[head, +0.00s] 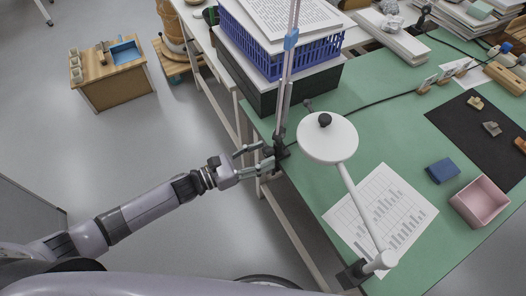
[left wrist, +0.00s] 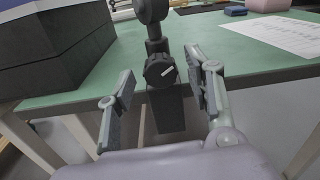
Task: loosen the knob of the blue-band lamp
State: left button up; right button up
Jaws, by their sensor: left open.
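The blue-band lamp has a tall grey arm with a blue band (head: 291,40) and is clamped at the table's left edge. Its dark round knob (left wrist: 160,71), with a pale mark across its face, shows in the left wrist view, on the front of a black clamp (left wrist: 168,112). My left gripper (head: 266,156) is open and empty at the table edge, close to the clamp. In the left wrist view its two fingers (left wrist: 160,82) stand left and right of the knob with gaps between. Contact does not show. My right gripper is not in view.
A black box (head: 262,98) under a blue crate (head: 312,62) stands just behind the lamp. A second lamp with a white round head (head: 340,147) leans over a printed sheet (head: 405,205). A pink box (head: 480,203) and a blue block (head: 442,171) lie at the right.

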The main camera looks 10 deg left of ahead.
pick_arm(q)
jog(key=shift+w+d, duration=0.25)
jog(key=shift+d, duration=0.2)
grip_shut()
jog(key=shift+n+b, duration=0.4)
jog(key=shift+n, duration=1.1)
grip_release()
jog(key=shift+a, duration=0.1)
jog(key=v, duration=1.2)
jog(key=shift+c, duration=0.2)
